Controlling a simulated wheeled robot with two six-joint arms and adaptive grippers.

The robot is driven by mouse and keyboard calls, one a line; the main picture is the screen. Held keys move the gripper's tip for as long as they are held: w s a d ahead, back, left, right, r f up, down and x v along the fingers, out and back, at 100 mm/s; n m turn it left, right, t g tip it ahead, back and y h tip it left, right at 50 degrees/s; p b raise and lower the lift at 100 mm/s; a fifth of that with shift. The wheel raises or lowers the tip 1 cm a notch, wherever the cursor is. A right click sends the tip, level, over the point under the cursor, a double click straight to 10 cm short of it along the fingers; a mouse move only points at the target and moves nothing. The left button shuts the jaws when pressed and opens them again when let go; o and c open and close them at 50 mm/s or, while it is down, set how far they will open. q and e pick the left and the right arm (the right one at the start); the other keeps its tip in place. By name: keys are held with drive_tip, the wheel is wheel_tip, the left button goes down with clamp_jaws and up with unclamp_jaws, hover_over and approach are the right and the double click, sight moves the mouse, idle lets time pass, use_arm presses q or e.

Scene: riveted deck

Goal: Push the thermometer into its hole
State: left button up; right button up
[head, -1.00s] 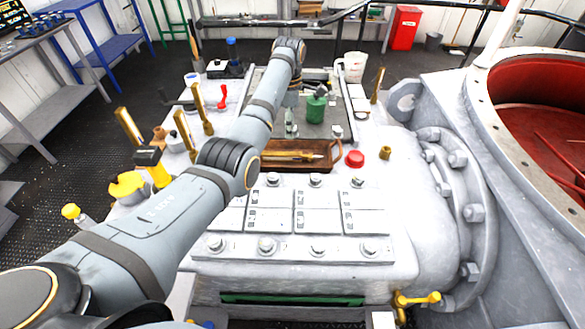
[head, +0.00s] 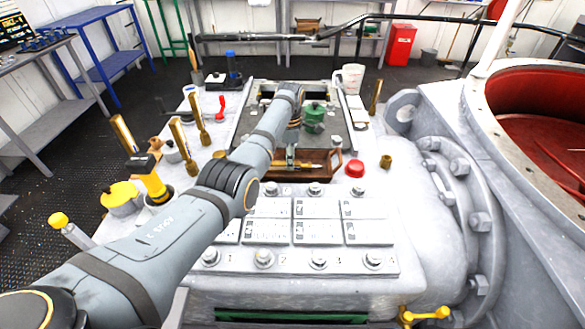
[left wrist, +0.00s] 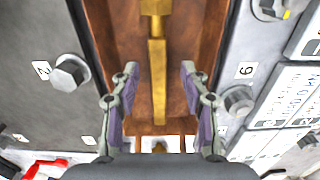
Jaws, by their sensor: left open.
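A slim brass thermometer (head: 309,166) lies in a brown wooden tray (head: 333,174) in the head view. In the left wrist view the brass thermometer (left wrist: 159,75) runs lengthwise down the middle of the tray (left wrist: 193,30). My left gripper (head: 291,163) is above the tray. In the left wrist view my left gripper (left wrist: 158,75) has its fingers apart, one on each side of the brass rod, not closed on it. I cannot tell which opening is the thermometer's hole. My right gripper is not in view.
A red cap (head: 355,168) and a small brass fitting (head: 386,161) sit right of the tray. A green-topped part (head: 314,118) stands behind it. Tall brass pieces (head: 183,146) and a yellow-handled tool (head: 155,185) stand at left. Bolted numbered plates (head: 292,232) lie in front.

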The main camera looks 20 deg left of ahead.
use_arm(q)
drive_tip(key=f, duration=0.3)
drive_tip(key=shift+w, duration=0.2)
drive_tip(key=shift+r, duration=0.1)
clamp_jaws()
